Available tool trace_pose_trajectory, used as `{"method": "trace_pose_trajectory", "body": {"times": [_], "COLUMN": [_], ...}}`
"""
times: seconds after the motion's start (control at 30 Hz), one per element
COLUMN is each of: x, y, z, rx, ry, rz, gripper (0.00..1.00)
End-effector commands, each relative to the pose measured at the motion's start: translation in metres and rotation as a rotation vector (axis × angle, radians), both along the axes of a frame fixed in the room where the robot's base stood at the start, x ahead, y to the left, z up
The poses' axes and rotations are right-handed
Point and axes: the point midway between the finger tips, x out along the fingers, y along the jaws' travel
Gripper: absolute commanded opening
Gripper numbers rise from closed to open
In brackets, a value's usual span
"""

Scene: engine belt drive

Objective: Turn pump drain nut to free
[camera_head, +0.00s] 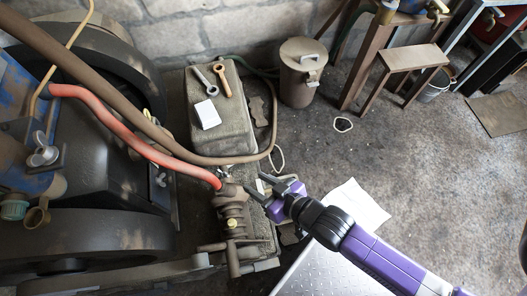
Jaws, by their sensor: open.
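The pump (236,232) is a dark, rusty ribbed body at the lower middle, at the end of the red hose. A small yellow brass fitting (232,223) shows on its side; I cannot tell for sure whether it is the drain nut. My gripper (257,187) comes in from the right, purple with dark fingers. It is open, just right of the pump's top, with the fingers pointing left. I see nothing between the fingers, and cannot tell whether they touch the pump.
The red hose (110,125) and a brown hose (70,65) run from the engine (100,205) at left. A lidded can (301,75) stands farther back. Open floor lies at right.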

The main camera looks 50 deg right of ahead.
Motion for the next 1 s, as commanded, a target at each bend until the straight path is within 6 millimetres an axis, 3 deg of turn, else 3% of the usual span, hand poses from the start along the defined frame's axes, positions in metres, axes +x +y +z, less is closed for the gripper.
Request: {"method": "trace_pose_trajectory", "body": {"times": [0.23,0.57,0.77,0.8,0.87,1.0], "x": [-0.015,-0.018,-0.017,-0.016,-0.012,0.011], "y": [0.0,-0.001,-0.001,-0.001,-0.003,-0.014], "z": [0.019,0.02,0.02,0.017,0.007,-0.044], "rx": [-0.012,-0.013,-0.014,-0.014,-0.015,-0.026], "ry": [-0.021,-0.024,-0.023,-0.019,-0.002,0.102], "rz": [0.007,0.007,0.006,0.006,0.002,-0.005], "gripper": [0.43,0.43,0.08,0.0,0.0,0.0]}}
